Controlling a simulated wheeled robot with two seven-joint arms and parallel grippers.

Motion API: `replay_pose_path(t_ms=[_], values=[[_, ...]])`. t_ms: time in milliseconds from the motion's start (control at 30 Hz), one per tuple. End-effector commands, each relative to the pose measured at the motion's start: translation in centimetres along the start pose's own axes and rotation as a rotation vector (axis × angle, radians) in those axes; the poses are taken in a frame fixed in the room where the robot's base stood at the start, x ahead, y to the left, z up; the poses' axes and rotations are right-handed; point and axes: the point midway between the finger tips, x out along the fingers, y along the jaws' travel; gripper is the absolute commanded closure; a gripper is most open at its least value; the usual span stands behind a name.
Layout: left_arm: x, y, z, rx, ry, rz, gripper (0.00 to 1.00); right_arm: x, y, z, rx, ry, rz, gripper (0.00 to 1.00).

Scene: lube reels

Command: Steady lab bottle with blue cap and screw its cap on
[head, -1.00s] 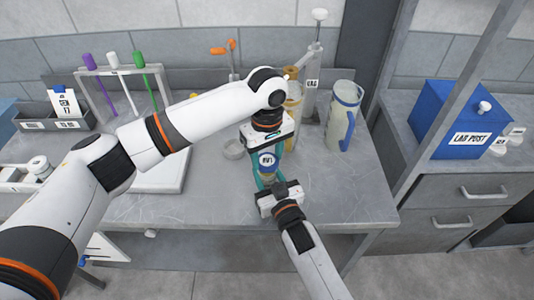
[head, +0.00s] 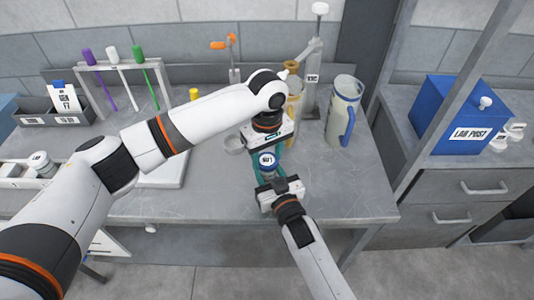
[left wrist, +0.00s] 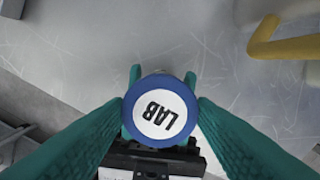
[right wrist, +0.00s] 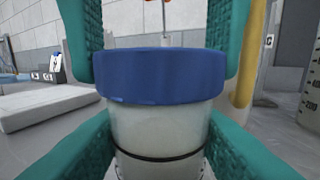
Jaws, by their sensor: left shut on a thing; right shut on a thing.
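The lab bottle stands upright near the bench's front edge, its blue cap (head: 268,160) on top. In the right wrist view the pale, cloudy bottle body (right wrist: 158,132) shows under the cap (right wrist: 160,75), with a dark line around it. My left gripper (head: 267,155) comes from above, its teal fingers shut on the cap. In the left wrist view the cap's white top (left wrist: 160,112) reads LAB, between the fingertips. My right gripper (head: 268,178) comes from the front, its fingers (right wrist: 160,145) shut on the body below the cap. The bottle's base is hidden.
A clear jug with a blue handle (head: 343,110) stands to the right. An amber-topped cylinder (head: 293,95) and a stand (head: 313,75) are behind the grippers. The bench front at right is clear.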

Motion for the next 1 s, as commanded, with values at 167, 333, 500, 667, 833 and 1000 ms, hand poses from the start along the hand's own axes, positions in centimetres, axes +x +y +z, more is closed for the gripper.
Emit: replay_pose_path(t_ms=[167,333,500,667,833,1000], values=[[0.3,0.0,0.0,0.0,0.001,0.0,0.71,0.0,0.0,0.0,0.0,0.0,0.0,1.0],[0.7,0.0,0.0,0.0,0.001,-0.001,0.71,0.0,0.0,0.0,0.0,0.0,0.0,1.0],[1.1,0.0,-0.1,0.0,0.002,-0.001,0.71,0.0,0.0,0.0,0.0,0.0,0.0,1.0],[1.1,0.0,0.0,0.021,0.001,-0.001,0.71,0.0,0.0,0.0,0.0,0.0,0.0,1.0],[1.1,0.0,-0.1,0.236,0.001,0.0,0.71,0.0,0.0,0.0,0.0,0.0,0.0,1.0],[1.1,-0.1,0.0,0.58,0.001,-0.002,0.71,0.0,0.0,0.0,0.0,0.0,0.0,1.0]])
